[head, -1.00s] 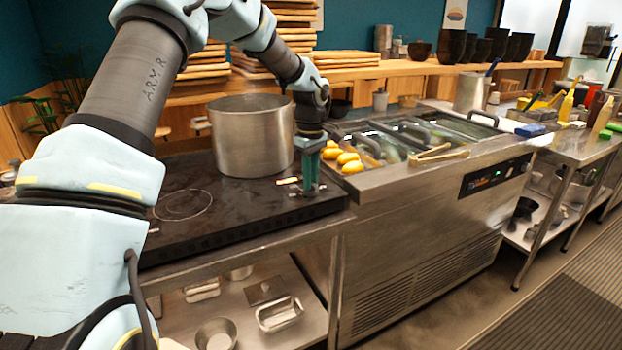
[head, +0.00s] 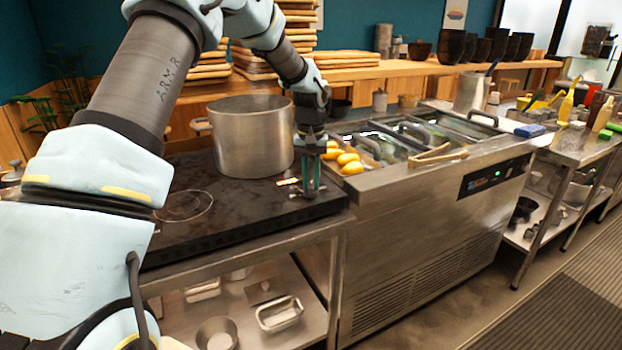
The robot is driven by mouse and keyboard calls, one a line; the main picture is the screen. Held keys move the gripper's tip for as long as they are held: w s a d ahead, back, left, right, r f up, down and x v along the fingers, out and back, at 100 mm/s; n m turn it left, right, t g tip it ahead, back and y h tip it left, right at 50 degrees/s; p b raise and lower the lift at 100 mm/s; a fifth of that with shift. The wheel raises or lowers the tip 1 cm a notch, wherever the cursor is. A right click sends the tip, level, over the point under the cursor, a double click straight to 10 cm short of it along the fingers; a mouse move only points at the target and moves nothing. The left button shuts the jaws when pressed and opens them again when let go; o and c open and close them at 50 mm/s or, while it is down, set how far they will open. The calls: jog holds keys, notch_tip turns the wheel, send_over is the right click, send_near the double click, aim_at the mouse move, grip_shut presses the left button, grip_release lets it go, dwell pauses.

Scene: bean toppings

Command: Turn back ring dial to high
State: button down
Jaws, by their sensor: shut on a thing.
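A black cooktop (head: 225,221) sits on a steel stand, with a thin ring mark (head: 183,206) on its left half. A large steel pot (head: 252,140) stands at the back of the cooktop. My gripper (head: 309,191) points down at the cooktop's right end, right of the pot, with its green fingers close together at the surface. It is shut on a small dial that the fingers almost wholly hide, so I cannot tell the dial's setting. A small light-coloured panel (head: 288,182) shows just left of the fingers.
A steel counter with food bins (head: 400,180) adjoins the cooktop on the right. Stacked wooden boards (head: 275,60) stand behind. A shelf with pans (head: 279,314) is below.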

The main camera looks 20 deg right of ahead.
aim_at(311, 184)
jog(key=m, duration=0.6)
jog(key=shift+m+p, duration=0.4)
dwell(0.4)
jog(key=c, duration=0.8)
grip_release()
jog(key=shift+r, duration=0.15)
notch_tip(311, 184, up, 11)
jog(key=b, duration=0.2)
jog(key=shift+f+b, duration=0.2)
jog(key=shift+b, duration=0.1)
